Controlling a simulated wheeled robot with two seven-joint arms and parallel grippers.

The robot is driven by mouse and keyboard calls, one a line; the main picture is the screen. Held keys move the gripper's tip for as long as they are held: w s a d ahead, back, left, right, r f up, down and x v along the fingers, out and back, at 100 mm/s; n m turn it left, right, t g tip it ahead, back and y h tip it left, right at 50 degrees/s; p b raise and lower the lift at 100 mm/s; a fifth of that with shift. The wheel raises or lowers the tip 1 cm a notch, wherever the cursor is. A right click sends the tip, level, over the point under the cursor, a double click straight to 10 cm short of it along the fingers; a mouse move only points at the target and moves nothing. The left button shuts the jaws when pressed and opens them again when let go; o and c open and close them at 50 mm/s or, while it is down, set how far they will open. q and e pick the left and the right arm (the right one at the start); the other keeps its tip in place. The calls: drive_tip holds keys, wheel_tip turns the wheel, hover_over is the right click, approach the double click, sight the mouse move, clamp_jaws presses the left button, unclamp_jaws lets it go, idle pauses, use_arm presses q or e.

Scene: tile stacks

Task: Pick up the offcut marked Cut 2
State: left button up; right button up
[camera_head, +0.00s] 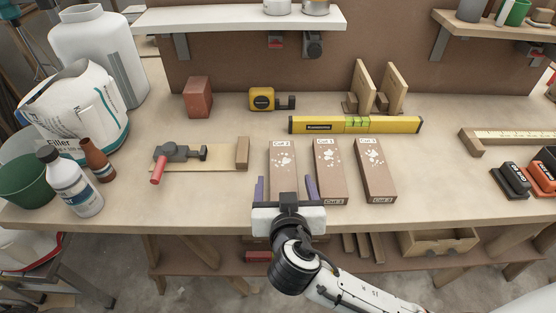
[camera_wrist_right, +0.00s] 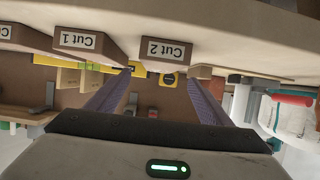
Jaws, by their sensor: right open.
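The offcut marked Cut 2 (camera_head: 282,165) is a long brown block with white specks, lying on the workbench as the leftmost of three in the head view. Its labelled end also shows in the upside-down right wrist view (camera_wrist_right: 166,54). My right gripper (camera_head: 286,188) is open and empty at the bench's front edge. In the head view its purple fingers appear on either side of this offcut's near end, which the gripper partly hides. In the wrist view the label lies between the finger lines (camera_wrist_right: 159,80); I cannot tell whether the fingers overlap the block. My left gripper is out of view.
The Cut 1 offcut (camera_head: 329,170) lies close to the right finger, with a third offcut (camera_head: 374,170) beyond it. A clamp on a board (camera_head: 200,155) is to the left. A yellow level (camera_head: 355,125) lies behind the offcuts. Bare bench (camera_head: 430,180) is to the right.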

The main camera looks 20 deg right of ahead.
sight(283, 170)
drive_tip(key=x, duration=0.3)
drive_tip(key=shift+d, duration=0.15)
drive_tip(key=x, duration=0.5)
drive_tip(key=shift+w+f+p, duration=0.2)
drive_tip(key=shift+w+p, duration=0.1)
drive_tip(key=shift+p, duration=0.1)
drive_tip(key=c, duration=1.3)
